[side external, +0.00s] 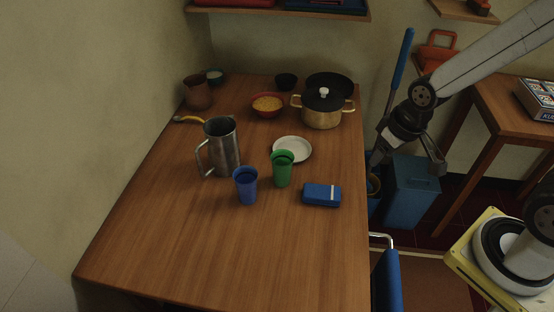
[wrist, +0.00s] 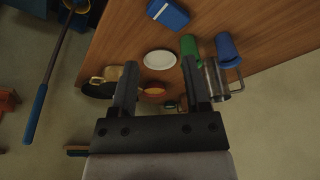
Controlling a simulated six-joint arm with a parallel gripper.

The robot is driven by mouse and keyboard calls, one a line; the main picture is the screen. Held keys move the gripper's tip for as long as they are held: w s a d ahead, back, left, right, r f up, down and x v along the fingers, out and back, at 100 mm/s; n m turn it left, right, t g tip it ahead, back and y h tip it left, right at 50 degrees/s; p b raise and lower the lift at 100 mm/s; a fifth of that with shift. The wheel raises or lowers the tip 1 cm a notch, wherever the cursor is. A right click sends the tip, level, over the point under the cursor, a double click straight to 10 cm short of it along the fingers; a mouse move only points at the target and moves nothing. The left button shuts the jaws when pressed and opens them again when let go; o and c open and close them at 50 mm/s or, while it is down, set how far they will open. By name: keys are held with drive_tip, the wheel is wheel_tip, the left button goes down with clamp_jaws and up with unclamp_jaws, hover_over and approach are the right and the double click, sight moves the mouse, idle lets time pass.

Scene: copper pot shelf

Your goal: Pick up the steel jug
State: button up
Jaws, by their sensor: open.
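The steel jug (side external: 222,148) stands upright on the wooden table, left of the middle, with its handle toward the left. In the wrist view the jug (wrist: 221,80) shows at the right, partly hidden behind a finger. My gripper (side external: 408,165) is open and empty, off the table's right side and well apart from the jug. Its two fingers (wrist: 158,78) point toward the table in the wrist view, with a gap between them.
A blue cup (side external: 246,187) and a green cup (side external: 283,170) stand just right of the jug. A white plate (side external: 292,148), a blue box (side external: 321,195), a brass pot (side external: 322,110) and a red bowl (side external: 267,105) are also on the table. The table's front is clear.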

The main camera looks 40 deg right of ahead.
drive_tip(key=w+a+f+t+y, duration=0.1)
drive_tip(key=w+a+t, duration=0.35)
drive_tip(key=w, duration=0.85)
drive_tip(key=n+t, duration=0.2)
drive_tip(key=t, duration=0.4)
approach(198, 155)
drive_tip(key=x, duration=0.3)
drive_tip(key=shift+d+y, duration=0.1)
drive_tip(key=shift+y, duration=0.3)
drive_tip(key=shift+w+f, duration=0.1)
drive_tip(key=shift+x, duration=1.15)
drive_tip(key=shift+w, duration=0.1)
drive_tip(key=shift+d+x, duration=0.15)
drive_tip(key=shift+x, duration=1.05)
drive_tip(key=shift+d+x, duration=0.15)
drive_tip(key=shift+x, duration=1.1)
drive_tip(key=shift+a, duration=0.2)
